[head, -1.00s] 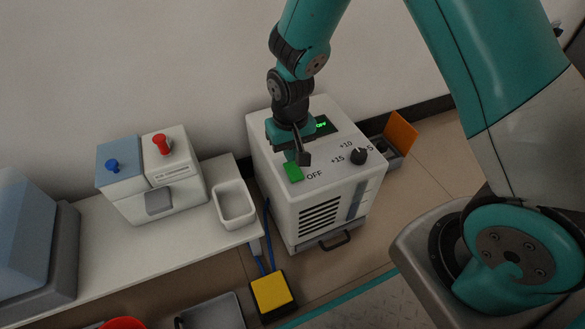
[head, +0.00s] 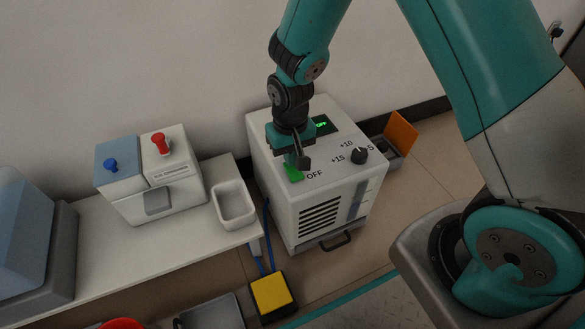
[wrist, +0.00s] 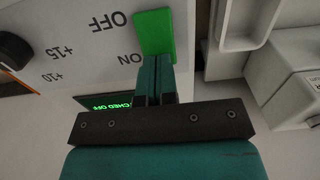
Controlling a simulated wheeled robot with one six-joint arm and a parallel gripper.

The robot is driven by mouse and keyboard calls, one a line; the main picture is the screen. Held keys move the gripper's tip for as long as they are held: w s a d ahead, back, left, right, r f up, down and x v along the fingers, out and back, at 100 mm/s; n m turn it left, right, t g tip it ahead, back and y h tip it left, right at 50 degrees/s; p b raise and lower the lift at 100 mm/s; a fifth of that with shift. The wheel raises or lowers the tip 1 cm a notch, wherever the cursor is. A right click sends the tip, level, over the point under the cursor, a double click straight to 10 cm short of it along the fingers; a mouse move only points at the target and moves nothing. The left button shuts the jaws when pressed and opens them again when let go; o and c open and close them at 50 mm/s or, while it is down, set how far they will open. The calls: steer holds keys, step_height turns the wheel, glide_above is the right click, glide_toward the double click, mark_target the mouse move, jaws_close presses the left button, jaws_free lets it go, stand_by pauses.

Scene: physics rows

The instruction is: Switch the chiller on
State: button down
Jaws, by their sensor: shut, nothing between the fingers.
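The chiller (head: 283,205) is a white box on the floor. Its top carries a green switch (head: 294,174) with OFF printed beside it; the wrist view also shows ON on the other side. A black knob (head: 359,155) sits near +10 and +15 marks. A small dark display (head: 325,125) shows green text; in the wrist view the display (wrist: 103,101) reads partly "CHED OFF". My gripper (head: 297,167) points down at the switch, shut and empty. In the wrist view its fingertips overlap the near end of the green switch (wrist: 155,32); I cannot tell whether they touch.
A white bench (head: 100,247) on the left holds a box with red and blue knobs (head: 165,170) and a white tray (head: 234,204). A yellow pedal (head: 271,293) is on the floor. An orange-lidded box (head: 402,133) stands behind right.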

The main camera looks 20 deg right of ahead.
steer(key=shift+f, duration=0.55)
steer(key=shift+r, duration=0.1)
step_height(320, 180, up, 7)
steer(key=p, duration=0.7)
stand_by(0.6)
